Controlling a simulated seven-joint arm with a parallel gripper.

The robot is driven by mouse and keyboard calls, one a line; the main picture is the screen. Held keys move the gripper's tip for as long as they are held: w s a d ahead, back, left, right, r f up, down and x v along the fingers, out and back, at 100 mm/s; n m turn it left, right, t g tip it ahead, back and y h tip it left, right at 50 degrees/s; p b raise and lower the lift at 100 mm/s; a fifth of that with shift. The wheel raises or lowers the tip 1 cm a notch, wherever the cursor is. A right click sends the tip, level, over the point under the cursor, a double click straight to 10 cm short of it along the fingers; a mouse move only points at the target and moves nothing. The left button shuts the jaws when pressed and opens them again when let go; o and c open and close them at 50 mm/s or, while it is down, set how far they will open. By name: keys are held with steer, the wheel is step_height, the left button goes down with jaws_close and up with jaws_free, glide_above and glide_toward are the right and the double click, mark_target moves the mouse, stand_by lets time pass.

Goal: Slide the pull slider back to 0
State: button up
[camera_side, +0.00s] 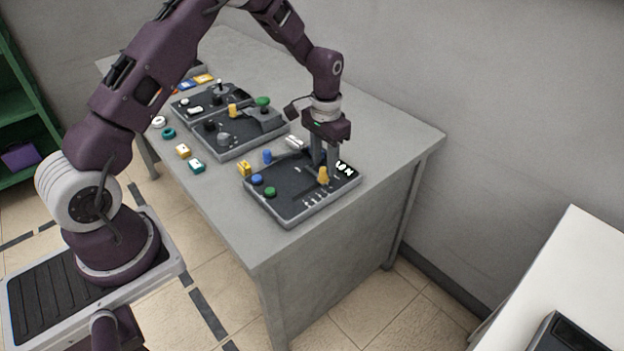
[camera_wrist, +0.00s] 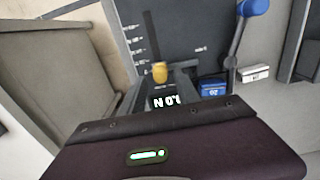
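The slider's dark slot and scale marks run away from the yellow knob (camera_wrist: 160,72) in the wrist view. My gripper (camera_side: 325,162) points down just above the knob, its fingers apart. In the wrist view the fingers (camera_wrist: 163,76) lie to either side of the knob. Contact with the knob cannot be told.
A second panel (camera_side: 240,150) with a green knob lies behind. Table is clear to the right.

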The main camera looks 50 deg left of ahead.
mark_target(324, 169)
steer(key=shift+r, duration=2.55)
steer(key=shift+r, duration=0.25)
steer(key=s+d+r+t, duration=0.1)
steer(key=s+d+r, duration=0.1)
steer(key=s+r, duration=0.55)
steer(key=s+d+r+t, duration=0.25)
steer(key=s+r, duration=0.25)
steer(key=r, duration=0.5)
steer(key=s+d+r+t, duration=0.2)
steer(key=s, duration=1.6)
steer(key=shift+d+r, duration=0.15)
steer(key=shift+d, duration=0.25)
